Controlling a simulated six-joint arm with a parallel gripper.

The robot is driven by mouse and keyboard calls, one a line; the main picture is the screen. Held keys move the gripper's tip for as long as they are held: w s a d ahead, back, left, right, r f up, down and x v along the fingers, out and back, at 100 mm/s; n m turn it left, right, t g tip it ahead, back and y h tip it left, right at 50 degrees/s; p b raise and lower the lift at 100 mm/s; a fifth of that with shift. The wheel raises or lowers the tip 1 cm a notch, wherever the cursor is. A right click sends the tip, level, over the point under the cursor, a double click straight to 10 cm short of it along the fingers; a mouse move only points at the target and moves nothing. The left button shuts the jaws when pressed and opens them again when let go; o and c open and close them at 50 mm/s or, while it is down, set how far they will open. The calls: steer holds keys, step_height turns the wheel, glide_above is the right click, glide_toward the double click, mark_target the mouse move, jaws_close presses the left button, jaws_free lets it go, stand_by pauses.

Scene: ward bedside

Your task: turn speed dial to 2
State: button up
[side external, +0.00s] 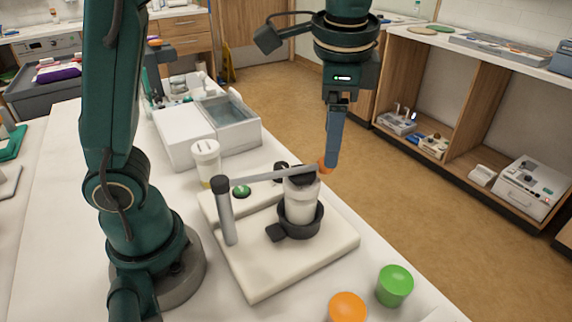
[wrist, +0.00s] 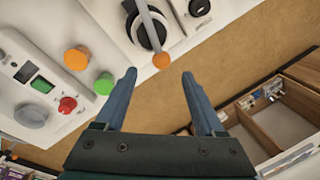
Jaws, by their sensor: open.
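My gripper (side external: 333,164) points down beside the right end of the lever, and its fingers hide one another there. In the wrist view my gripper (wrist: 159,76) is open and empty. The lever's orange ball (wrist: 161,61) lies between and just beyond the fingertips; the ball also shows in the side view (side external: 325,166). A dark round knob (wrist: 199,7) sits on a white panel at the top of the wrist view, away from the fingers. A grey round knob (wrist: 30,115) is on a control box at the left. No dial marking is legible, so the speed setting cannot be told.
The lever (side external: 265,177) runs from a grey post (side external: 225,210) over a jar in a black holder (side external: 297,218). Orange (side external: 347,308) and green (side external: 394,285) caps stand at the front. A white box (side external: 185,135) is behind. The floor at right is clear.

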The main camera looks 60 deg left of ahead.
steer(key=a+n+g, duration=0.1)
steer(key=a+n, duration=0.6)
steer(key=n, duration=0.7)
steer(key=n+h, duration=0.2)
steer(key=n, duration=1.2)
glide_above(281, 165)
steer(key=shift+n, duration=0.3)
step_height(281, 165, down, 7)
steer(key=shift+f, duration=3.1)
jaws_close()
